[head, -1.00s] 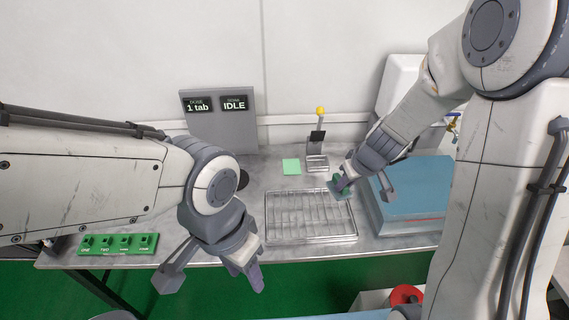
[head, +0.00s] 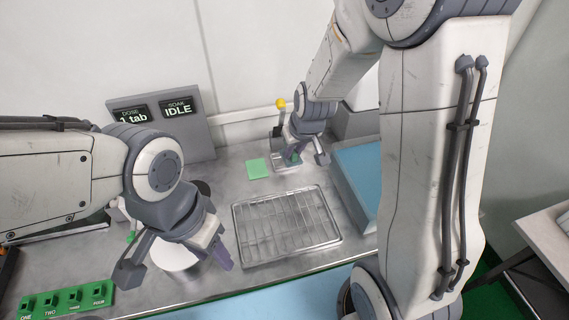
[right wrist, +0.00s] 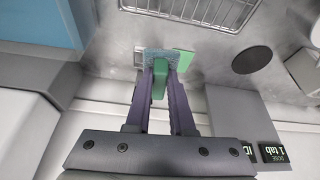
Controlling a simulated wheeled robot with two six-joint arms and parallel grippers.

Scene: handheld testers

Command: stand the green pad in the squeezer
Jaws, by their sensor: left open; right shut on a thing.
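My right gripper (head: 305,156) is shut on a pad with a green grip (head: 292,158) and is at the squeezer, behind the rack. In the right wrist view, the green grip (right wrist: 159,80) is between the fingers, with a grey-blue face (right wrist: 160,55) beyond it. The squeezer's lever has a yellow ball (head: 280,103); its base is mostly hidden behind my gripper. I cannot tell whether the pad is inside the squeezer or just above it. A flat green square (head: 257,169) lies on the counter, left of the squeezer. My left gripper (head: 178,265) is open and empty at the front left.
A wire rack (head: 285,223) lies in front of the squeezer. A blue-topped box (head: 360,175) stands on the right. A display panel (head: 165,125) reads "1 tab" and "IDLE". A green button strip (head: 66,302) is at the front left. A dark disc (right wrist: 252,60) lies on the counter.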

